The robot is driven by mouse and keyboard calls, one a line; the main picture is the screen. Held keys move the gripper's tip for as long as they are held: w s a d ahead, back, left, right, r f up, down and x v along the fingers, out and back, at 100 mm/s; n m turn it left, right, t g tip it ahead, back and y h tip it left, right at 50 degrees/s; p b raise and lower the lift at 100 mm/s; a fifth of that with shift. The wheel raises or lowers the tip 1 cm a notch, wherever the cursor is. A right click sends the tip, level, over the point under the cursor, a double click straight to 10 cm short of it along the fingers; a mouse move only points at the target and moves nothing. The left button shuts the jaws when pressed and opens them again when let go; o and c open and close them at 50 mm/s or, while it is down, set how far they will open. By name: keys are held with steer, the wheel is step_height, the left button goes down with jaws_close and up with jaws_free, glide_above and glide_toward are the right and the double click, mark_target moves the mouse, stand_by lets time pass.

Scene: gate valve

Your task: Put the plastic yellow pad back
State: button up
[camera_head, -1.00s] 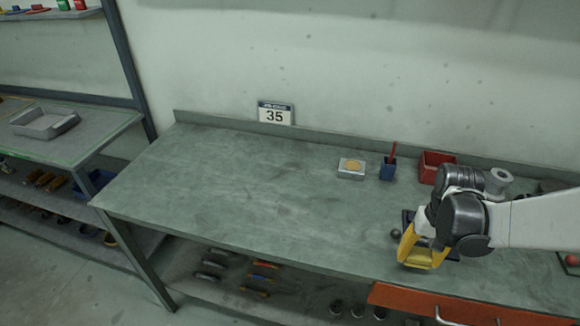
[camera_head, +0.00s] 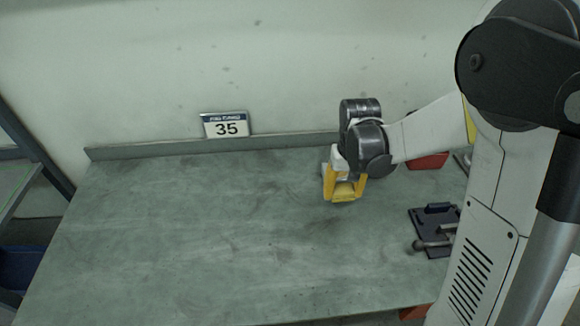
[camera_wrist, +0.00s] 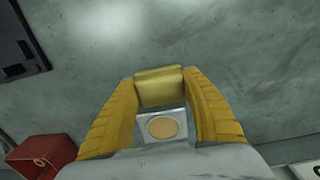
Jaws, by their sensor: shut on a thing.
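My gripper (camera_head: 345,188) has yellow fingers and is shut on a small yellow pad (camera_wrist: 159,86). In the wrist view the pad is gripped between the two fingertips. A small grey block (camera_wrist: 148,118) with a round tan disc (camera_wrist: 162,127) on top shows between the fingers, behind the pad. In the head view my gripper is at the back middle of the bench, in front of most of the block. I cannot tell whether the pad touches anything below. A dark fixture (camera_head: 437,228) with a round-ended handle lies to the right on the bench.
The grey-green bench (camera_head: 190,230) is clear to the left and in front. A red bin (camera_head: 428,161) is at the back right, partly behind my arm; it also shows in the wrist view (camera_wrist: 40,156).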

steer(key=w+r+p, duration=0.1)
steer(key=w+r, duration=0.1)
steer(key=w, duration=0.1)
steer(key=w+r+p, duration=0.2)
steer(key=w, duration=0.2)
steer(key=w+r+p, duration=0.1)
steer(key=w+r, duration=0.2)
steer(key=shift+w+a+p, duration=0.25)
steer(key=shift+a+p, duration=0.1)
steer(key=shift+p, duration=0.05)
steer(key=b, duration=0.3)
glide_above(295, 186)
steer(key=f, duration=0.6)
steer(key=shift+w+d+f, duration=0.1)
steer(key=shift+d+f, duration=0.15)
steer(key=shift+a+f, duration=0.1)
steer(key=shift+a, duration=0.05)
steer(key=shift+f+b, duration=0.75)
steer(key=shift+f, duration=1.2)
steer(key=shift+f, duration=0.2)
steer(key=o, duration=1.3)
steer(key=shift+r, duration=0.15)
